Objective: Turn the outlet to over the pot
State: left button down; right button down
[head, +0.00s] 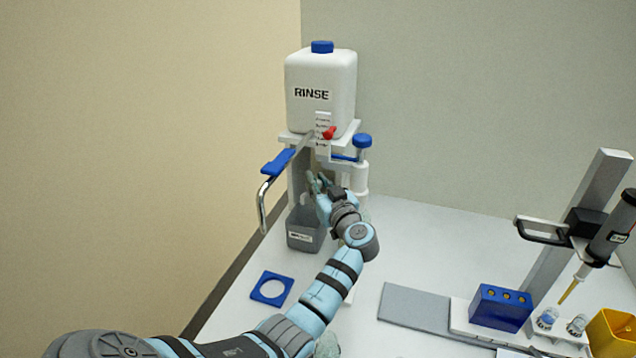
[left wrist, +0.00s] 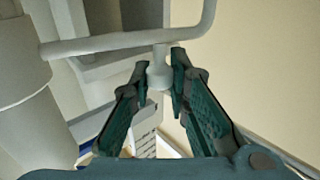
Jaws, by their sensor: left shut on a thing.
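A white rinse tank (head: 320,85) stands on a stand at the back. A chrome bent spout (head: 264,200) with a blue lever (head: 285,160) hangs at its left. A grey labelled bin (head: 305,238) stands below. My left gripper (head: 319,184) is under the tank, behind the bin's right edge in the picture. In the left wrist view its fingers (left wrist: 161,72) are shut on a small pale knob (left wrist: 158,52) under a bent pale tube (left wrist: 115,45), which I take as the outlet. I cannot make out a pot for certain. My right gripper is not in view.
A blue square ring (head: 271,289) lies on the table left of my arm. A grey mat (head: 413,308), a blue block (head: 500,308), a pipette stand (head: 585,210) and a yellow box (head: 612,335) are at the right. The table behind the mat is clear.

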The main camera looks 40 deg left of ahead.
pick_arm(q)
jog(key=shift+w+a+f+m+t+h, duration=0.1)
jog(key=shift+w+a+m+t+h, duration=0.1)
jog(key=shift+a+m+t+h, duration=0.15)
jog(key=w+m+t+h, duration=0.1)
jog(key=m+t+h, duration=0.1)
jog(key=t, duration=0.1)
jog(key=shift+w+a+m+b, duration=0.25)
jog(key=shift+w+a+b, duration=0.15)
jog(key=shift+w+m+t+h, duration=0.4)
jog(key=shift+t+h, duration=0.15)
jog(key=shift+h, duration=0.1)
jog(key=c, duration=1.8)
grip_release()
jog(key=shift+o, duration=1.4)
jog(key=shift+w+a, duration=0.1)
